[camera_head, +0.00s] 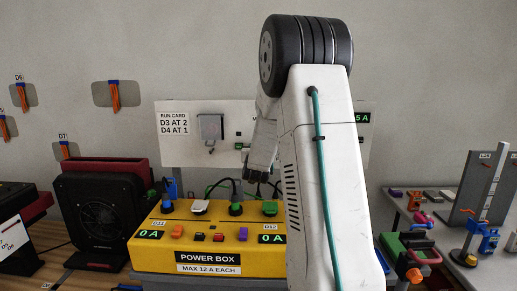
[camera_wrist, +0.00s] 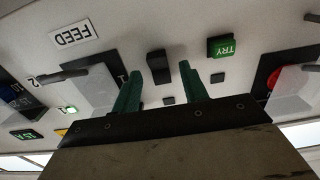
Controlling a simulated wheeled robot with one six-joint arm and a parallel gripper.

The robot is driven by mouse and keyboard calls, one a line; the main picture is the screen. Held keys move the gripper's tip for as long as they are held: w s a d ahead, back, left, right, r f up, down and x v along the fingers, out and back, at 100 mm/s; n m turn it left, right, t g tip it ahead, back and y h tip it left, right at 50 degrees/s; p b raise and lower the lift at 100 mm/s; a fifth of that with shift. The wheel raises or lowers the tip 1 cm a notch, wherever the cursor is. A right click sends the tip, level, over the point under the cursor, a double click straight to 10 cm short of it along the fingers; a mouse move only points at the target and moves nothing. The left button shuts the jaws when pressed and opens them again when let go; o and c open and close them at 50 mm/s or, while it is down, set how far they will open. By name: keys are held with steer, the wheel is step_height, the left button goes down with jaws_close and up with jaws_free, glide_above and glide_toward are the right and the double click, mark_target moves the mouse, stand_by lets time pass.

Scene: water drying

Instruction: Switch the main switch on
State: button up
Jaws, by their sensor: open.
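A white wall board (camera_head: 183,151) stands behind the yellow power box. Beside my wrist on it only the start of a label, an M, shows; my arm hides the rest, so I cannot tell from this view which part is the main switch. In the wrist view the panel fills the frame, with a small black block (camera_wrist: 159,66), a green TRY button (camera_wrist: 221,46) and a FEED label (camera_wrist: 75,33). My gripper (camera_wrist: 160,82) is open and empty, its two green fingers apart, with the black block between and beyond them. My gripper also shows before the board (camera_head: 264,184).
A yellow power box (camera_head: 212,236) with plugs and 0 A displays is below my arm. A black fan unit (camera_head: 98,215) stands at left, a table with tools (camera_head: 425,215) at right. Clear-covered fittings flank the wrist view, one over a red part (camera_wrist: 284,77).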

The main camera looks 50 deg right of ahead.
steer(key=shift+w+d, duration=0.15)
steer(key=shift+d, duration=0.1)
jaws_close()
steer(key=shift+f+t+h, duration=0.4)
steer(key=shift+t+h, duration=0.6)
steer(key=shift+t, duration=0.1)
